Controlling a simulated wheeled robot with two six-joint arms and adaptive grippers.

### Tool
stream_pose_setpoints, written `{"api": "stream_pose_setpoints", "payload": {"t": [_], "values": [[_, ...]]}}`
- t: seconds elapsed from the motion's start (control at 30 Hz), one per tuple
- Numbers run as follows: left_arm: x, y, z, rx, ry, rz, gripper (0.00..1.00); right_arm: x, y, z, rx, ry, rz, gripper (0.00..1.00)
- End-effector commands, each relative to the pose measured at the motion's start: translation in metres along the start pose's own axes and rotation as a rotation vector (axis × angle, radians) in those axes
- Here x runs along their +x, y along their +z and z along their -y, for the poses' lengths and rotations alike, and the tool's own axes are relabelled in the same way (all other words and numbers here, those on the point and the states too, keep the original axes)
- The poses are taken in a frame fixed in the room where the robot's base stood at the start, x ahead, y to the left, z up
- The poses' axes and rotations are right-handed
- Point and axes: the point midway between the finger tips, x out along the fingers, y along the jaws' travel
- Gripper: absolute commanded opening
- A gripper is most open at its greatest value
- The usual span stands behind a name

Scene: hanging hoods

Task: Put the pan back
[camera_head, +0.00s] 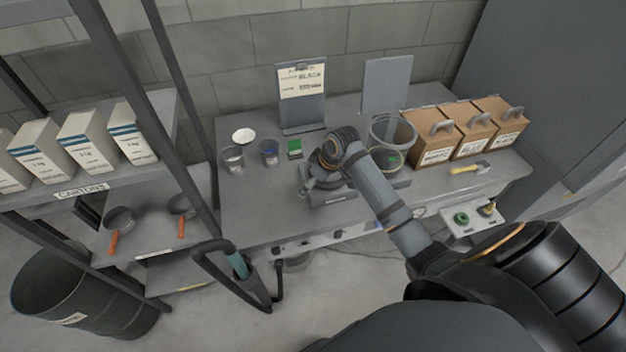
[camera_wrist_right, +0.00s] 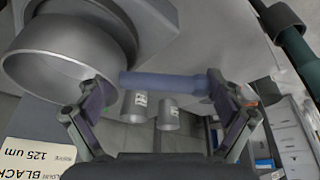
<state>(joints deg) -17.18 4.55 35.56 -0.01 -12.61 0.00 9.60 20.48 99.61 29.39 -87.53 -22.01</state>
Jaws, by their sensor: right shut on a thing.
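A round grey metal pan (camera_wrist_right: 50,62) is at the left of that view, beside the left finger. In the head view the arm and gripper hide most of it. Two dark pans with orange handles, one left (camera_head: 119,220) and one right (camera_head: 181,207), sit on the lower shelf at left. My left gripper is not in view.
Cups (camera_head: 233,158), a sign holder (camera_head: 302,95) and a clear bucket (camera_head: 393,133) stand on the bench. Several cardboard boxes (camera_head: 434,148) are at right, near a yellow-handled tool (camera_head: 468,169).

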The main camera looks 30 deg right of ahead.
Motion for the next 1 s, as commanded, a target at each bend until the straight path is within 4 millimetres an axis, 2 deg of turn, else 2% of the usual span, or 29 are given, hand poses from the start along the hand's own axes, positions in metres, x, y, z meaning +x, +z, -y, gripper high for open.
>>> {"api": "stream_pose_setpoints", "payload": {"t": [0.1, 0.47, 1.0], "values": [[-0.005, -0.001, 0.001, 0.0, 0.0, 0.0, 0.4, -0.001, -0.001, 0.0, 0.0, 0.0, 0.0, 0.55], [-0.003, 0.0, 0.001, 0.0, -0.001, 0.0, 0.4, 0.001, 0.0, 0.0, 0.0, 0.0, 0.0, 0.55], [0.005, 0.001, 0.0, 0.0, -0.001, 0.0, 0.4, 0.018, 0.007, 0.0, 0.001, 0.0, 0.0, 0.55]]}}
